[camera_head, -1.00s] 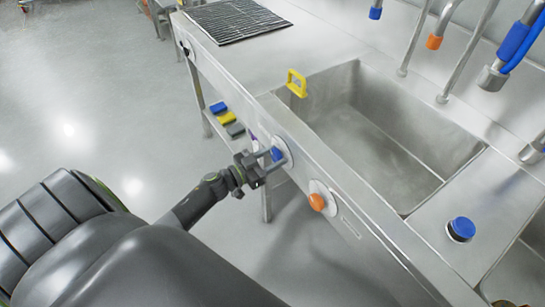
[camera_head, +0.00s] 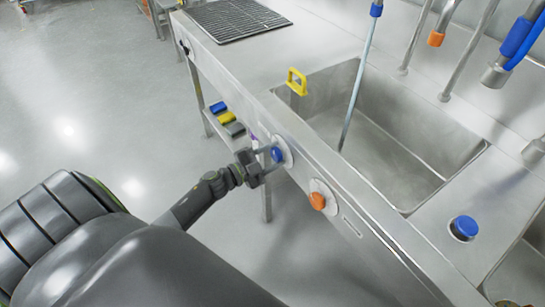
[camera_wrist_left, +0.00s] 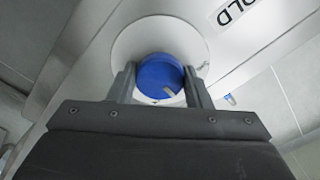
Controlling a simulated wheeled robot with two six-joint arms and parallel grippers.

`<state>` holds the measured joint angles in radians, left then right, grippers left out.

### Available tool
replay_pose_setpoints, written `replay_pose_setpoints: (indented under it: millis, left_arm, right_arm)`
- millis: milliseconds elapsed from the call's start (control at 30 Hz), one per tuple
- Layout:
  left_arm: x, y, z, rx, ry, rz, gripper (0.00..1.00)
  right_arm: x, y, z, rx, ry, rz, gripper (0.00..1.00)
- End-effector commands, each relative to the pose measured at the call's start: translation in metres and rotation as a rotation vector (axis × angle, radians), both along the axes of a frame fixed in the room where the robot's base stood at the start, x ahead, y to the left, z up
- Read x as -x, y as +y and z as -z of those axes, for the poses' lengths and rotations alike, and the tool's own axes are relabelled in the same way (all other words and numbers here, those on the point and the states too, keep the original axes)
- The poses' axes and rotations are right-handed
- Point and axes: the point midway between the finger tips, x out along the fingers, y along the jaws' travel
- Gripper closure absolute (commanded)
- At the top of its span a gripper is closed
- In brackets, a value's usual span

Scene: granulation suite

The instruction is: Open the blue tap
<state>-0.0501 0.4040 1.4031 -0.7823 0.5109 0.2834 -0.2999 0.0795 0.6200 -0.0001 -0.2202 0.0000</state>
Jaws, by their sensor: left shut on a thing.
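The blue tap (camera_head: 277,154) is a round knob on a white disc on the front panel of the sink counter. My left gripper (camera_head: 268,156) is at the panel with its fingers on either side of the knob. In the left wrist view the blue knob (camera_wrist_left: 161,78) sits between the two fingers (camera_wrist_left: 160,88), and a pale mark on it points to the lower right. The gripper is shut on it. A stream of water (camera_head: 356,92) runs from the blue-ringed spout (camera_head: 376,10) into the sink basin (camera_head: 400,165). My right gripper is not in view.
An orange knob (camera_head: 317,201) on a white disc is to the right on the same panel. A yellow handle-shaped piece (camera_head: 297,82) is at the basin's edge. A blue-capped item (camera_head: 464,227) stands on the counter. An orange-ringed spout (camera_head: 436,38) shows no water.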

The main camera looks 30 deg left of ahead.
Motion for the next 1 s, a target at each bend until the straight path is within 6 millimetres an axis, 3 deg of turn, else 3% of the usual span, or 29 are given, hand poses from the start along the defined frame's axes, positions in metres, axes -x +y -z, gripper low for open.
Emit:
replay_pose_setpoints:
  millis: [600, 1000]
  left_arm:
    - [0.0, 0.0, 0.002, -0.499, -0.205, 0.0, 0.78]
    - [0.001, 0.0, 0.001, -0.65, -0.267, 0.0, 0.78]
  right_arm:
    - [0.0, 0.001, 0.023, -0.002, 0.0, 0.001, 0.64]
    - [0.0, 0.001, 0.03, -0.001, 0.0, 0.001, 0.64]
